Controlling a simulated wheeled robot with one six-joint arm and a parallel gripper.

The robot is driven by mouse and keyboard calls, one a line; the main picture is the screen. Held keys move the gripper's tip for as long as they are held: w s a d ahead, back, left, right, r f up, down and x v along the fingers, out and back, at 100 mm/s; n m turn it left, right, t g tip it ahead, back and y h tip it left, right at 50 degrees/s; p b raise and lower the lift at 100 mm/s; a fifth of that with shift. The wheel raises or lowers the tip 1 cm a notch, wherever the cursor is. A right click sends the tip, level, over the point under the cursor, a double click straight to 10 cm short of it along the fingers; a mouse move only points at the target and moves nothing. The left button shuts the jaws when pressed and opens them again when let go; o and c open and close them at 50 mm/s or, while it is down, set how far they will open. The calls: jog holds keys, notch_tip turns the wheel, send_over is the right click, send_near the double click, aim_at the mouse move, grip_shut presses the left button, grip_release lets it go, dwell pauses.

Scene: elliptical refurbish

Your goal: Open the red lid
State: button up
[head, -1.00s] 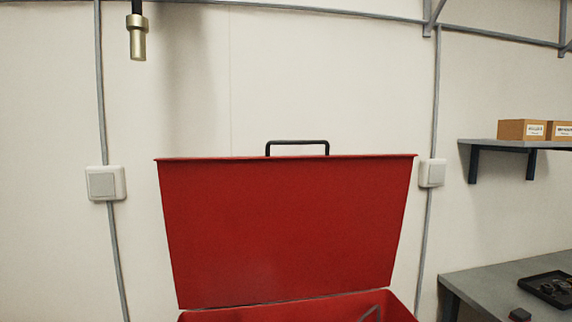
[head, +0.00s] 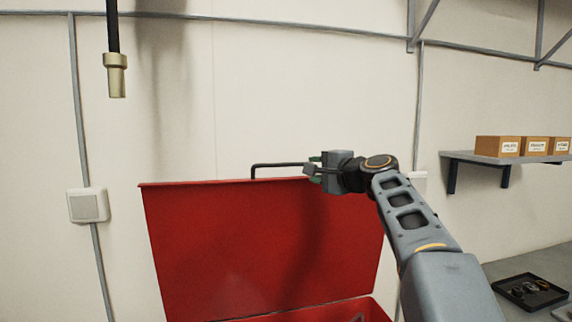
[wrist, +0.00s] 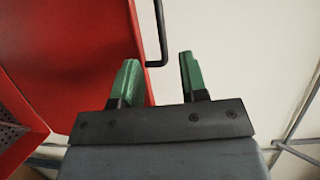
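The red lid (head: 225,250) stands raised, nearly upright, above the red box (head: 355,308) in the head view. A black bar handle (head: 275,165) sits on its top edge. My gripper (head: 313,168) is at the lid's top edge, by the right end of the handle. In the wrist view the two green fingers of my gripper (wrist: 157,78) are apart with nothing between their tips. The handle (wrist: 163,45) shows beyond and between the fingers there, and the red lid (wrist: 75,50) lies to the left. Whether a finger touches the lid edge is unclear.
A shelf (head: 500,158) with cardboard boxes (head: 525,146) is on the right wall. Below it a grey table (head: 550,262) holds a black tray (head: 528,290). A brass-ended hanging tool (head: 115,75) is at upper left. The wall behind the lid is plain.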

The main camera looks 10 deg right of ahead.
aim_at(288, 165)
jog(key=p+x, duration=0.5)
jog(key=x, duration=0.7)
jog(key=shift+d+p, duration=0.1)
jog(key=shift+p, duration=0.25)
jog(key=shift+p+x, duration=0.4)
jog(key=shift+x, duration=0.65)
jog(key=shift+s, duration=0.1)
grip_shut()
jog(key=shift+f, duration=0.1)
